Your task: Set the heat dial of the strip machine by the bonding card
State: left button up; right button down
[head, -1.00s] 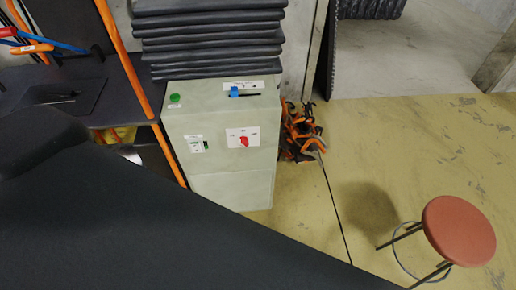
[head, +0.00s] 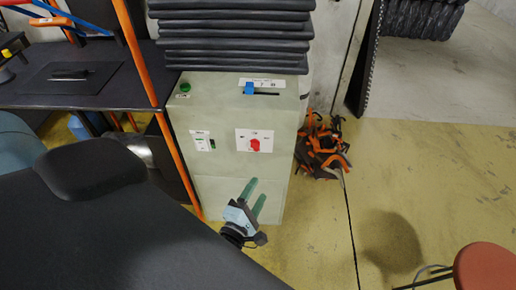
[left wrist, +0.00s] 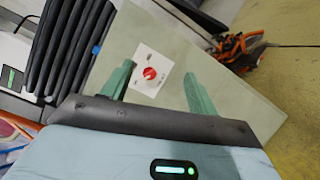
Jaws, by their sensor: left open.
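The strip machine is a pale grey-green cabinet (head: 240,190) standing on the floor in the middle of the head view. Its front carries a red dial (head: 255,145) on a white plate, which also shows in the left wrist view (left wrist: 150,73). A blue slider knob (head: 249,88) and a green button (head: 185,87) are on its top. My left gripper (head: 256,190) is open and empty, in front of the cabinet and below the dial. In the left wrist view its green fingers (left wrist: 158,82) stand either side of the dial plate, apart from it. I cannot make out the bonding card. My right gripper is not in view.
Dark folded sheets (head: 235,35) are stacked behind the cabinet's top. An orange post (head: 150,85) and a dark workbench (head: 120,90) stand to its left. Orange clamps (head: 322,150) lie on the floor at right. A red stool (head: 487,268) is at lower right; floor between is clear.

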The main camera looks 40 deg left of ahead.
aim_at(253, 149)
pick_arm(q)
jog(key=w+a+n+g+y, duration=0.1)
jog(key=w+a+n+y, duration=0.1)
jog(key=w+a+n, duration=0.1)
jog(key=w+a+f+n+g+y+b, duration=0.1)
jog(key=w+a+n+y, duration=0.1)
jog(key=w+n, duration=0.3)
jog(key=w+a+n+y+b, duration=0.1)
jog(key=w+a+n+y, duration=0.1)
jog(key=w+a+n, duration=0.2)
jog(key=shift+a+f+n+g, duration=0.3)
jog(key=shift+a+f+g, duration=0.1)
jog(key=shift+a, duration=0.1)
jog(key=shift+w+a, duration=0.25)
jog(key=shift+w, duration=0.2)
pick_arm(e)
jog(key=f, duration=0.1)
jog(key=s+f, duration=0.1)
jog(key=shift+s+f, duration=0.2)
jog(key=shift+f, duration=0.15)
pick_arm(q)
jog(key=c, duration=1)
jog(key=shift+y, duration=0.4)
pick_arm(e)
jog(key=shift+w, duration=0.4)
